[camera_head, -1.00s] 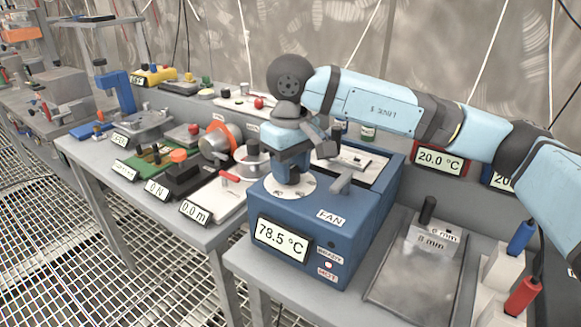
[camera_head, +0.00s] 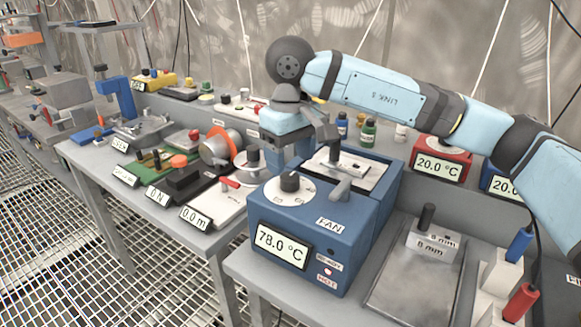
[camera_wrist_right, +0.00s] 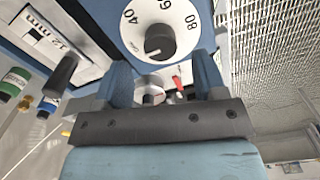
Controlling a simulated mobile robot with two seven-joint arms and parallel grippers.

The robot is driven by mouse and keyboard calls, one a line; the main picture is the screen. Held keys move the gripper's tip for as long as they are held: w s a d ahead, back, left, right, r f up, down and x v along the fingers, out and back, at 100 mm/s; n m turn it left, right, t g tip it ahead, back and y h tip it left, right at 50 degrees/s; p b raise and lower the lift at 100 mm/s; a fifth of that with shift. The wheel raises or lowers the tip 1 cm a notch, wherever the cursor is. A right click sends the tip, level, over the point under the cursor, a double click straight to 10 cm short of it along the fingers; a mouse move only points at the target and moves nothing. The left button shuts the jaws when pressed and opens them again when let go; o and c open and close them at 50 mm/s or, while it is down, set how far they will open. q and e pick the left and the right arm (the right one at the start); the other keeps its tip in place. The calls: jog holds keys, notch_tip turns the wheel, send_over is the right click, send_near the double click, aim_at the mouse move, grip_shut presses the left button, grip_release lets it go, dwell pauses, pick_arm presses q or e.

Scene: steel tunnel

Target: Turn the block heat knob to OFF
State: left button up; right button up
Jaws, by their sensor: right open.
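The block heat knob (camera_head: 290,182) is a black knob on a white dial on top of the blue heater box (camera_head: 335,225). In the right wrist view the knob (camera_wrist_right: 160,40) stands on the dial (camera_wrist_right: 178,14), which is marked 40, 60 and 80. A faint mark on the knob points to the lower left, toward lettering too small to read surely. My right gripper (camera_wrist_right: 163,78) is open and empty, apart from the knob. In the head view it (camera_head: 297,152) is just behind and above the knob. The box display (camera_head: 281,243) reads 78.0 °C. My left gripper is not in view.
A grey lever-like post (camera_head: 340,186) and a slide plate (camera_head: 350,168) are on the box beside the knob. A metal tray with an 8 mm block (camera_head: 432,240) is to the right. Small bottles (camera_head: 368,132) stand behind. Another bench (camera_head: 150,200) with instruments is to the left.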

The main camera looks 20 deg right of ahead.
aim_at(290, 176)
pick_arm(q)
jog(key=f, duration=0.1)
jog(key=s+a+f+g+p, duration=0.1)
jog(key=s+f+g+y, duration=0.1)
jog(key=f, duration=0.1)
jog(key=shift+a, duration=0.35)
pick_arm(e)
notch_tip(290, 176, up, 10)
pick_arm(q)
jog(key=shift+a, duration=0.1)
pick_arm(e)
jog(key=shift+f, duration=0.1)
